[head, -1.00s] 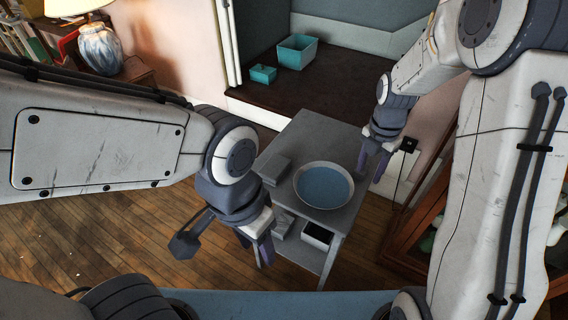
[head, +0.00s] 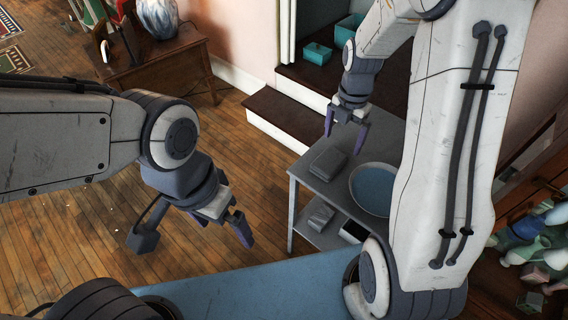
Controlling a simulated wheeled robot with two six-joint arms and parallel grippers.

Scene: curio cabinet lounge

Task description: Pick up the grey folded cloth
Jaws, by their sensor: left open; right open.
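A grey folded cloth (head: 328,163) lies flat on top of the small grey table (head: 308,178), left of the bowl. A similar grey folded item (head: 319,215) lies on the table's lower shelf. My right gripper (head: 345,135) is open and empty, above and just behind the cloth in the picture; its height over the table is hard to tell. My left gripper (head: 238,230) is open and empty, left of the table and over the floor.
A round bowl with a blue inside (head: 373,188) stands on the table, partly hidden by my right arm. A dark box (head: 353,231) is on the lower shelf. Teal bins (head: 317,54) stand in the alcove behind a step (head: 287,116).

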